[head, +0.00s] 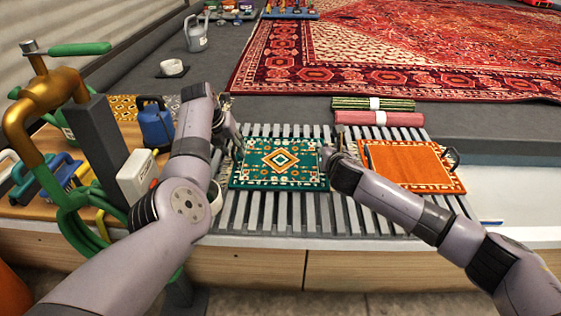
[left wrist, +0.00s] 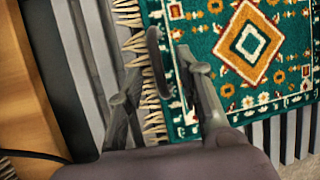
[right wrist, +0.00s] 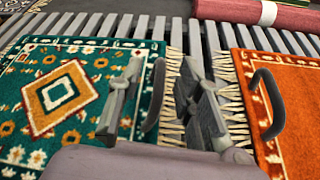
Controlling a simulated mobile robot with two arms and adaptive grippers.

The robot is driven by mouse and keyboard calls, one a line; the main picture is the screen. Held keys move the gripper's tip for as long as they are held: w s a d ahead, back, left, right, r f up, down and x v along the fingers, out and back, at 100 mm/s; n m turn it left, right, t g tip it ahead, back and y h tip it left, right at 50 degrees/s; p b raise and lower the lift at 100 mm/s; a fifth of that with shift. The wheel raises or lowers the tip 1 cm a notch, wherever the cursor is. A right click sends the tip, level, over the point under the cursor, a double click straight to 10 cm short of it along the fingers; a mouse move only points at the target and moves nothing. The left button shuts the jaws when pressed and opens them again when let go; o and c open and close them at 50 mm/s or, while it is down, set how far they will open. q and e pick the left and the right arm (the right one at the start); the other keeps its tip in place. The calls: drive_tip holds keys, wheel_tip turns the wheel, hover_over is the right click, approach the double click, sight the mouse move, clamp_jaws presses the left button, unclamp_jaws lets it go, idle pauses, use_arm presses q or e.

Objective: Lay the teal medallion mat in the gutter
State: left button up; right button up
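The teal medallion mat (head: 283,157), with an orange diamond centre and fringed ends, lies flat on a grey slatted grate (head: 300,212). My left gripper (head: 236,142) is at its left end. In the left wrist view its fingers stand apart on either side of a dark upright loop handle (left wrist: 158,62) at the fringe. My right gripper (head: 328,157) is at the right end. Its fingers stand apart around another dark handle (right wrist: 155,95). I cannot tell whether the fingers touch the handles. I cannot tell which part is the gutter.
An orange mat (head: 405,165) with a dark handle lies close on the right. A blue jug (head: 155,122), brass tap (head: 40,100) and green hose crowd the left. A large red rug (head: 400,50) covers the back.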

use_arm(q)
drive_tip(key=shift+w+d+f, duration=0.1)
drive_tip(key=shift+w+f, duration=0.05)
drive_tip(key=shift+f, duration=0.3)
use_arm(e)
drive_tip(key=shift+w+f, duration=0.25)
drive_tip(key=shift+w, duration=0.45)
use_arm(q)
drive_tip(key=shift+c, duration=0.4)
use_arm(e)
drive_tip(key=shift+c, duration=0.4)
use_arm(q)
clamp_jaws()
use_arm(e)
clamp_jaws()
